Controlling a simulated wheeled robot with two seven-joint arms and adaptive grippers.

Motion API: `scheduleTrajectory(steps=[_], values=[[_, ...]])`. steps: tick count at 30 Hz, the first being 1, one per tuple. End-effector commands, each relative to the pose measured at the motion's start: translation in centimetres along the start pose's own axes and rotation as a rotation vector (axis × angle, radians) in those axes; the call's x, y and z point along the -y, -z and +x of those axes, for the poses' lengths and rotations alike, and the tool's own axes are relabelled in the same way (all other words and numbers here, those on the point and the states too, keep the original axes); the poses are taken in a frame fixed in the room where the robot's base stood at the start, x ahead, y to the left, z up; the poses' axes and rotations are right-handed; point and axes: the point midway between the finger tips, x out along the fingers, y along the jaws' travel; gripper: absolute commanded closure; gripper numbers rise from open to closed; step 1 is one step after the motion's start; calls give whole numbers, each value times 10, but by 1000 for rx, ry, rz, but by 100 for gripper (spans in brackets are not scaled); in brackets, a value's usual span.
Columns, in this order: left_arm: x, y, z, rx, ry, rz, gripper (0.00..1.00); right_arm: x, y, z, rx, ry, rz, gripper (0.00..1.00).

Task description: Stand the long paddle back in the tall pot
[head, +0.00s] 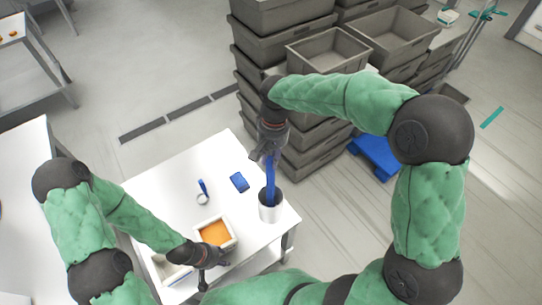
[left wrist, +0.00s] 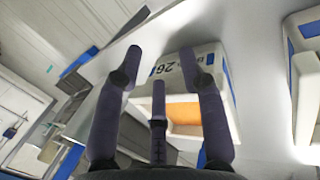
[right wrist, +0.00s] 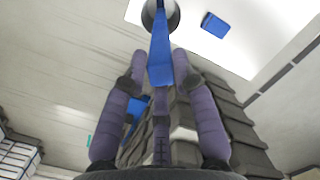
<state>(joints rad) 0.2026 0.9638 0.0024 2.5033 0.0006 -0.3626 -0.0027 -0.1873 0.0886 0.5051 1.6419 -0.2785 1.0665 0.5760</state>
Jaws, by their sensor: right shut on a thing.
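The long blue paddle (head: 270,178) is upright in my right gripper (head: 264,156), which is shut on its upper part. The paddle's lower end reaches the mouth of the white tall pot (head: 270,213) and seems to be inside it; the pot wall hides the tip. The right wrist view also shows the paddle (right wrist: 160,60) running from the fingers to the dark mouth of the pot (right wrist: 174,20). The pot stands upright near the table's right corner. My left gripper (head: 207,256) is open and empty beside a white crate with orange contents (head: 234,240).
The white table (head: 165,190) also bears a blue box (head: 239,182), a small blue-handled item (head: 203,190) and another white bin (head: 172,272). Grey crates (head: 290,60) are stacked close behind the right gripper. The table's far left part is clear.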

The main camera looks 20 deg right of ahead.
Motion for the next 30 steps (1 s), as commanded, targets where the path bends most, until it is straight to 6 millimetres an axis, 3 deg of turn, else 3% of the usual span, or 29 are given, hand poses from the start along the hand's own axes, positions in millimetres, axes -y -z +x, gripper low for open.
scheduleTrajectory(steps=[22,23,25,30], values=[[2,0,5,0,0,0,60,0,1,8,0,0,0,100],[2,0,5,0,0,0,60,0,1,8,0,0,0,67],[2,0,5,0,0,0,60,0,1,8,0,0,0,47],[2,0,5,0,0,0,60,0,1,8,0,0,0,45]])
